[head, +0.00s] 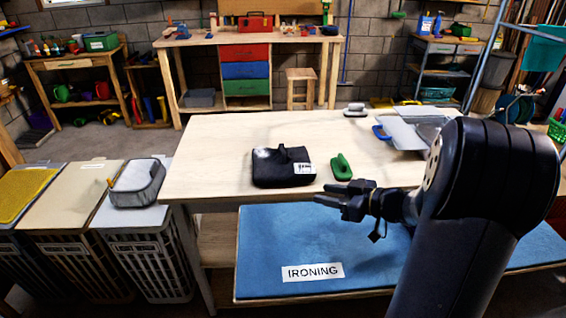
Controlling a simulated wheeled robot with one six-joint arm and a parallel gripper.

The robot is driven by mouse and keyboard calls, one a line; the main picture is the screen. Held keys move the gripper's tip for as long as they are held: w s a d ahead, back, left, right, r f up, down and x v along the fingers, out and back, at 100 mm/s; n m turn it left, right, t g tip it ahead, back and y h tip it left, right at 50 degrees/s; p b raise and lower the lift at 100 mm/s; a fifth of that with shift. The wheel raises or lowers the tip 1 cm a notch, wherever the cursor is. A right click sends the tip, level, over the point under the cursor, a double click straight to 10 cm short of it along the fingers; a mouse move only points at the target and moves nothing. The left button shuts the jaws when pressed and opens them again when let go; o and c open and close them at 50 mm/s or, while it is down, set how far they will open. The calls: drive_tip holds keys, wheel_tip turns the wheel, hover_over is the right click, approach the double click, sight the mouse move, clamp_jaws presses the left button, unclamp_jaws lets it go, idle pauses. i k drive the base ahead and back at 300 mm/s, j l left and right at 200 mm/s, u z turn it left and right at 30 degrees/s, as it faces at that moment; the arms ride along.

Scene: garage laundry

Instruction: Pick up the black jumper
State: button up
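The black jumper (270,170) lies as a folded dark bundle on the pale wooden table, left of its middle. A small peak sticks up from its top, and a white label shows at its right side. My gripper (338,194) is in front of the table's near edge, to the right of the jumper and nearer to me. It points left in the picture, its fingers are apart, and nothing shows between them. It does not touch the jumper.
A green brush-like object (341,168) lies just right of the jumper. A grey folded item (403,134) and a grey-handled object (355,110) are farther right. Hampers (150,265) stand at left. The table's left part is clear.

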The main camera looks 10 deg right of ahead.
sight(281, 165)
drive_tip(key=k+l+z, duration=0.15)
drive_tip(key=k+z, duration=0.25)
drive_tip(key=k, duration=0.2)
drive_tip(key=i+j+z, duration=0.15)
drive_tip(key=j+z, duration=0.15)
drive_tip(key=z, duration=0.15)
drive_tip(key=j+z, duration=0.4)
drive_tip(key=i+j+z, duration=0.1)
drive_tip(key=j+z, duration=0.15)
drive_tip(key=z, duration=0.2)
drive_tip(key=j, duration=2.65)
drive_tip(key=i, duration=0.05)
